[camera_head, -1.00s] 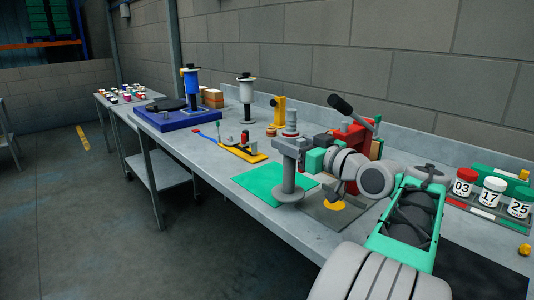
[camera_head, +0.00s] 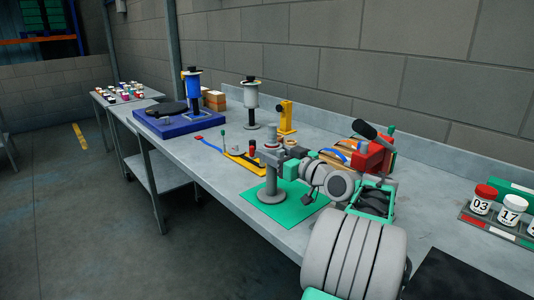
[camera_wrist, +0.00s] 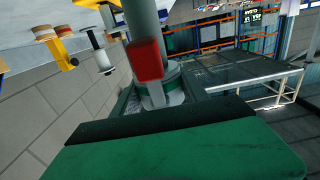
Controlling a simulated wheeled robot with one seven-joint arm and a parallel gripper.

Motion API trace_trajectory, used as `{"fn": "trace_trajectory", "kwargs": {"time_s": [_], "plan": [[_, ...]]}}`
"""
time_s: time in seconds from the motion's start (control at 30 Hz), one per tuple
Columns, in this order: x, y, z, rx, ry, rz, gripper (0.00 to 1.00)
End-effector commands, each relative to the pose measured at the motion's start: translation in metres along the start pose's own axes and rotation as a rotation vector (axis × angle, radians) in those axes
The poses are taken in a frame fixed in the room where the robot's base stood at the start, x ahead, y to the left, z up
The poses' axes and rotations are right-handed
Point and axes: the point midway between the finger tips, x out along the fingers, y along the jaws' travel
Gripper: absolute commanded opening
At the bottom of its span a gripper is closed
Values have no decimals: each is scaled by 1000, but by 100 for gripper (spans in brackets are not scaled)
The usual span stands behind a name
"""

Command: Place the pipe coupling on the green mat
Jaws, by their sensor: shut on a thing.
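The pipe coupling (camera_head: 270,184) is a grey upright column with a wide round foot and a stepped top. My gripper (camera_head: 274,157) is shut on its upper part, from the right in the head view. The green mat (camera_head: 296,215) lies on the bench below, and the foot appears over its left-middle part. I cannot tell whether the foot touches the mat. In the wrist view the coupling (camera_wrist: 141,22) shows as a grey cylinder behind a red fingertip (camera_wrist: 147,60). The other finger is not clear there.
A yellow fixture (camera_head: 245,165) with small upright parts stands just behind the mat to the left. A red device (camera_head: 372,155) stands at the right, behind my arm. Numbered jars (camera_head: 511,209) sit in a rack at far right. The bench's front edge runs close to the mat.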

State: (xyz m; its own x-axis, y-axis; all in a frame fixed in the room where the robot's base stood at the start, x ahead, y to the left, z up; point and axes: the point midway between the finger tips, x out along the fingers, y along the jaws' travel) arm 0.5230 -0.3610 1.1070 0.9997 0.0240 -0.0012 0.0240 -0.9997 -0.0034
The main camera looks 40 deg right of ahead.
Motion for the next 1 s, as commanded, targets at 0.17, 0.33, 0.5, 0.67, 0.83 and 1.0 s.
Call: {"fn": "trace_trajectory", "kwargs": {"time_s": [0.17, 0.33, 0.5, 0.67, 0.83, 1.0], "plan": [[0, 0, -4, -5, 3, 1, 0], [0, -1, 0, -3, 1, -1, 54], [1, -2, 0, -3, 1, -3, 68], [1, -2, 0, -3, 1, -4, 74], [1, -2, -2, -3, 1, -4, 74], [-21, 0, -1, -2, 0, 1, 74]]}}
